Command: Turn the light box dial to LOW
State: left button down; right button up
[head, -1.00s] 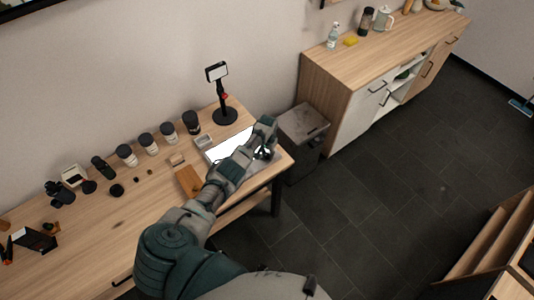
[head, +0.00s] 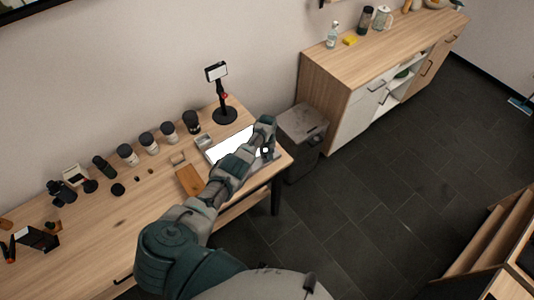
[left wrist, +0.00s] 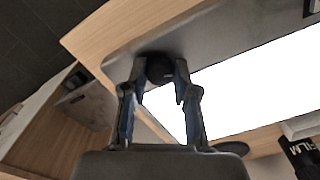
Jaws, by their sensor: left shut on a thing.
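The light box, with its glowing white panel (head: 228,146), lies at the right end of the wooden table. It fills much of the left wrist view, with a grey border (left wrist: 225,40) beside the panel. The dark round dial (left wrist: 159,66) sits on that border. My left gripper (left wrist: 160,82) is shut on the dial, one finger on each side of it. In the head view my left gripper (head: 267,150) is at the light box's right end, and my arm covers part of the box and the dial. No dial markings can be read. My right gripper is not in view.
A phone stand (head: 224,114) rises behind the light box. Several dark canisters (head: 168,132) line the table's back. A brown flat piece (head: 189,180) lies left of the box. A grey bin (head: 302,130) stands past the table's right end.

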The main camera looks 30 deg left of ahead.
aim_at(267, 153)
pick_arm(q)
jog(key=shift+w+r, duration=0.3)
jog(key=shift+w, duration=0.1)
jog(key=c, duration=1)
grip_release()
jog(key=shift+o, duration=0.6)
jog(key=shift+s+f, duration=0.1)
jog(key=shift+f, duration=0.15)
jog(key=shift+r, duration=0.15)
notch_tip(267, 153, up, 12)
jog(key=shift+f, duration=0.2)
jog(key=shift+a, duration=0.1)
